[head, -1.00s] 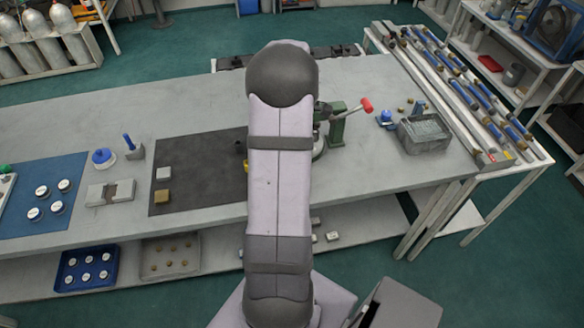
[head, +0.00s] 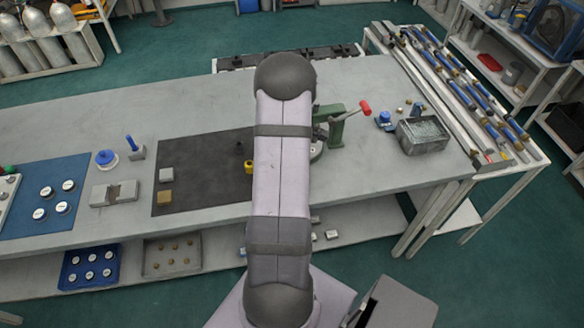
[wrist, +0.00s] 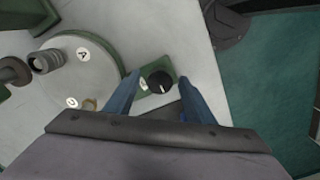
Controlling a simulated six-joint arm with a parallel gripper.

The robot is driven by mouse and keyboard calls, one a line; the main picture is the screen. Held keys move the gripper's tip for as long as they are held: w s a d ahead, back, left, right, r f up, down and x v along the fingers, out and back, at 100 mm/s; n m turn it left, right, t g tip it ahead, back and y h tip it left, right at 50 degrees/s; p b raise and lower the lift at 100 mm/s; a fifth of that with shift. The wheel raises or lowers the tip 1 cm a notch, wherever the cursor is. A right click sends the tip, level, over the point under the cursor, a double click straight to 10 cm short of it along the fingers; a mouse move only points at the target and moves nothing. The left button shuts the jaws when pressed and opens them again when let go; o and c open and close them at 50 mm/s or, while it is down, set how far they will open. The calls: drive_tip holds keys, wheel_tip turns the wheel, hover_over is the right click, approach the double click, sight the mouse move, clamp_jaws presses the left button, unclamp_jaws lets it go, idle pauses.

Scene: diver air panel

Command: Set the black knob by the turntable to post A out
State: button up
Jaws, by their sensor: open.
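The black knob (wrist: 160,82) sits on a small green base in the wrist view, with a short pale mark on its lower edge. A white label (wrist: 143,85) is partly visible at its left; I cannot read it. The turntable (wrist: 98,73) is a round grey-green disc left of the knob, with a white tag marked A on top and another tag near its lower edge. My gripper (wrist: 159,75) is open, its two blue fingers on either side of the knob in the picture. I cannot tell its height over the knob. My arm hides the knob in the head view.
A green press with a red-tipped lever (head: 337,127) stands right of my arm on the bench. A dark mat (head: 205,180) with small blocks lies to the left. A grey bin (head: 422,136) and a blue part (head: 384,119) stand to the right. The back of the bench is clear.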

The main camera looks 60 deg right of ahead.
drive_tip(key=c, duration=1.1)
drive_tip(key=shift+o, duration=0.2)
drive_tip(key=shift+m, duration=0.4)
drive_tip(key=m+b, duration=0.1)
drive_tip(key=m, duration=0.2)
drive_tip(key=shift+m, duration=0.3)
drive_tip(key=m, duration=0.4)
drive_tip(key=shift+b, duration=0.3)
drive_tip(key=m, duration=0.5)
drive_tip(key=shift+w+m+b, duration=0.1)
drive_tip(key=shift+m+b, duration=0.35)
drive_tip(key=shift+m, duration=1.85)
